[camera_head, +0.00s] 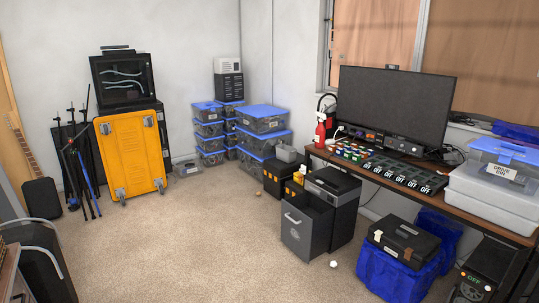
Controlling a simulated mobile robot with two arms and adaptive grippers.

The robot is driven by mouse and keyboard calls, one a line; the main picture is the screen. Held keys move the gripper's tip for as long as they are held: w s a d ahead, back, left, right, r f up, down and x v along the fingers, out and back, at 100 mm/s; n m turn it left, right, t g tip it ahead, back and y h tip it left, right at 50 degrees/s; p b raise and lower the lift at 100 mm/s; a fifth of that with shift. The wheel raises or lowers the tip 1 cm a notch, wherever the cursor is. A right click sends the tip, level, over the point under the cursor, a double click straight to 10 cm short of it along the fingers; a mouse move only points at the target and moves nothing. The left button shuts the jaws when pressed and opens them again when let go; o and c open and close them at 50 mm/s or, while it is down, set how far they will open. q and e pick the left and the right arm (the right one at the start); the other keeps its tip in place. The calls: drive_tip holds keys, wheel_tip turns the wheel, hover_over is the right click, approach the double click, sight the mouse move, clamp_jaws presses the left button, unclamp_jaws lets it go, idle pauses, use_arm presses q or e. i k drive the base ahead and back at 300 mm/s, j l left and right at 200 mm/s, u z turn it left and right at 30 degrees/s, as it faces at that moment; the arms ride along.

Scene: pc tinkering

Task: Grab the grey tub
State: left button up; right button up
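A small grey tub (286,153) sits on top of dark boxes by the right wall, left of the desk. A low greyish container (187,169) lies on the floor against the back wall. A large pale grey-white storage box (490,200) stands on the right end of the desk, under a clear blue-lidded box (505,153). I cannot tell which of these the task names. Neither of my grippers is in view.
The carpet in the middle is mostly clear, with a small white item (334,264) on it. A yellow cart (132,153) and tripods are left; stacked blue-lidded boxes (263,120) stand behind.

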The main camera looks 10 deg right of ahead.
sight(285, 153)
drive_tip(key=i+l+u, duration=0.15)
drive_tip(key=i, duration=0.3)
drive_tip(key=i+l+u, duration=0.1)
drive_tip(key=i, duration=0.4)
drive_tip(key=i+l+u, duration=0.15)
drive_tip(key=i+l, duration=0.15)
drive_tip(key=i, duration=0.15)
drive_tip(key=i+u, duration=0.3)
drive_tip(key=i, duration=1.4)
drive_tip(key=i+l+z, duration=0.1)
drive_tip(key=i+z, duration=0.25)
drive_tip(key=i, duration=0.2)
drive_tip(key=i+j+z, duration=0.1)
drive_tip(key=i+z, duration=0.2)
drive_tip(key=i, duration=0.3)
drive_tip(key=i+j+z, duration=0.2)
drive_tip(key=i+z, duration=0.15)
drive_tip(key=i, duration=0.2)
drive_tip(key=i+l+z, duration=0.2)
drive_tip(key=i+z, duration=0.25)
drive_tip(key=i, duration=0.2)
drive_tip(key=i+z, duration=0.4)
drive_tip(key=i, duration=0.3)
drive_tip(key=i+j+z, duration=0.3)
drive_tip(key=i+z, duration=0.15)
drive_tip(key=i, duration=0.2)
drive_tip(key=i+z, duration=0.3)
drive_tip(key=i, duration=0.55)
